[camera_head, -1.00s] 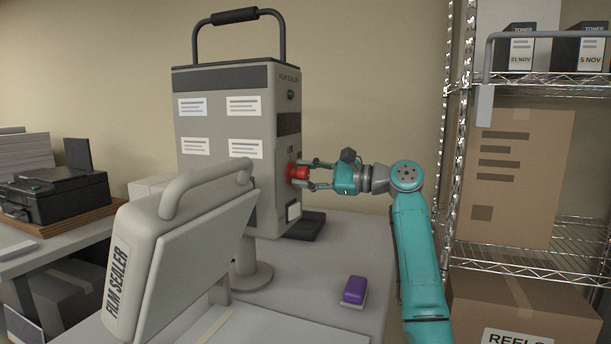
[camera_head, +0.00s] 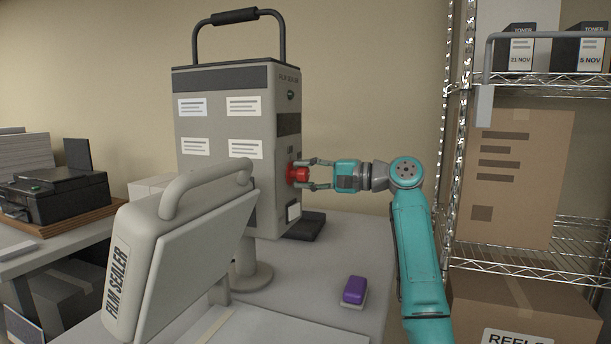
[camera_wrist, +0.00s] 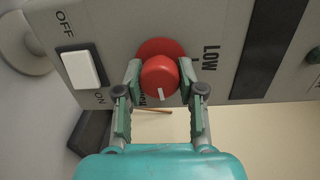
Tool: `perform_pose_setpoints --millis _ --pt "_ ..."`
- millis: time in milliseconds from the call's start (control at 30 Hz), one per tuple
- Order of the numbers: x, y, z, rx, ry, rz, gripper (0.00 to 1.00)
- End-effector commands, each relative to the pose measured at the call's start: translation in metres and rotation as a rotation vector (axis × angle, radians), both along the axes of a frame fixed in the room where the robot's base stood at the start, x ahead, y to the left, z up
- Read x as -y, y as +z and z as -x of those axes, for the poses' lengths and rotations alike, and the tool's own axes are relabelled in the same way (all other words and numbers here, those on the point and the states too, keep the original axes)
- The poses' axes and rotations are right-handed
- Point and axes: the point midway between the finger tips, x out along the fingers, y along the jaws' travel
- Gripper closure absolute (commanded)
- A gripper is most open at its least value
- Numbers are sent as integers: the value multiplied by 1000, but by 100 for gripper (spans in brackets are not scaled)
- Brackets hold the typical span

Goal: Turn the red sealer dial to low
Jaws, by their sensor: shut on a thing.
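The red sealer dial (camera_head: 297,173) sits on the right side of the tall grey film sealer (camera_head: 223,115). In the wrist view the dial (camera_wrist: 160,76) has a white pointer mark pointing toward my gripper, at the bottom of the picture. The word LOW (camera_wrist: 211,57) is printed right of the dial. Another label beside the left finger is partly hidden and not readable. My gripper (camera_head: 308,174) is shut on the dial, one finger on each side; its fingers also show in the wrist view (camera_wrist: 160,82).
A white OFF/ON rocker switch (camera_wrist: 80,68) is left of the dial in the wrist view. The sealer's tilted front part (camera_head: 175,255) and a purple block (camera_head: 354,290) are on the table. A wire shelf (camera_head: 545,262) with boxes stands right of my arm.

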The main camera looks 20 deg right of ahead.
Motion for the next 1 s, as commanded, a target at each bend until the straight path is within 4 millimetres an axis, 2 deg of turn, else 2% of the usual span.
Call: perform_pose_setpoints --millis 1000 --pt "-1 -1 1 778 1 567 97"
